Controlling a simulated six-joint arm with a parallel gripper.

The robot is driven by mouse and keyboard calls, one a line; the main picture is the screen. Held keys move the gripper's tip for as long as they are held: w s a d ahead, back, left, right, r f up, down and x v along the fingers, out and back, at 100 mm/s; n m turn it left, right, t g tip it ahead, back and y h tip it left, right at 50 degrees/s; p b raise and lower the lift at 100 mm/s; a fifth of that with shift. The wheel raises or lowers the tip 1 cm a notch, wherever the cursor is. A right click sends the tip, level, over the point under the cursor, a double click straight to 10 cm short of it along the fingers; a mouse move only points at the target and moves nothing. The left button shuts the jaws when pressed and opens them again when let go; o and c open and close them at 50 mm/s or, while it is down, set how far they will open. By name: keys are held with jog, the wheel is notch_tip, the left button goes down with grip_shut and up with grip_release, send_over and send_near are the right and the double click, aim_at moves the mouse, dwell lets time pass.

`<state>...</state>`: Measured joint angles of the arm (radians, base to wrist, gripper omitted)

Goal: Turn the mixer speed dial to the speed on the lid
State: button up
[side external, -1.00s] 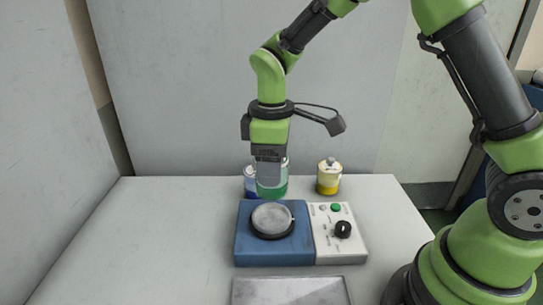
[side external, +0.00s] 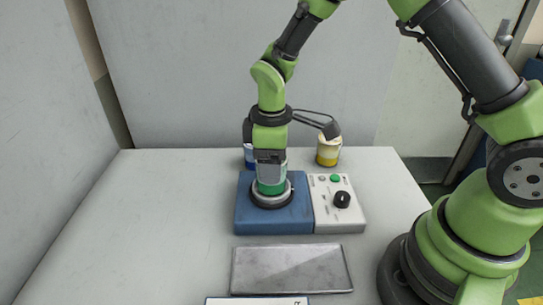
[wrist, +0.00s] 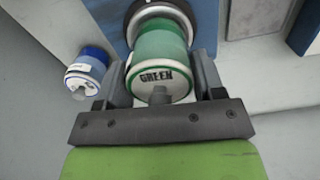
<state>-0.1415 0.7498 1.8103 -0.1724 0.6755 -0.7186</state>
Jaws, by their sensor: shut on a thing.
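My gripper (side external: 270,180) is shut on a green jar (side external: 271,188), whose white lid reads "GREEN" in the wrist view (wrist: 160,82). I see no speed figure on the part of the lid that shows. The jar is upright at the round grey plate (side external: 259,203) on the blue mixer base (side external: 301,219); whether it bears fully on the plate I cannot tell. The black speed dial (side external: 342,200) is on the white control panel (side external: 348,221) to the right, apart from my gripper. The dial's marks are too small to read.
A blue jar (wrist: 85,72) stands behind the mixer, and a yellow jar (side external: 328,156) stands behind the panel. A green button (side external: 335,178) is above the dial. A grey metal tray (side external: 291,270) lies in front, with a card (side external: 258,301) below it. The table's left side is clear.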

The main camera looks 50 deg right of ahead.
jog(key=shift+f, duration=0.35)
dwell(0.4)
jog(key=o, duration=1.3)
jog(key=shift+c, duration=0.2)
jog(key=shift+o, duration=0.3)
jog(key=shift+r, duration=0.1)
jog(key=shift+r, duration=5.4)
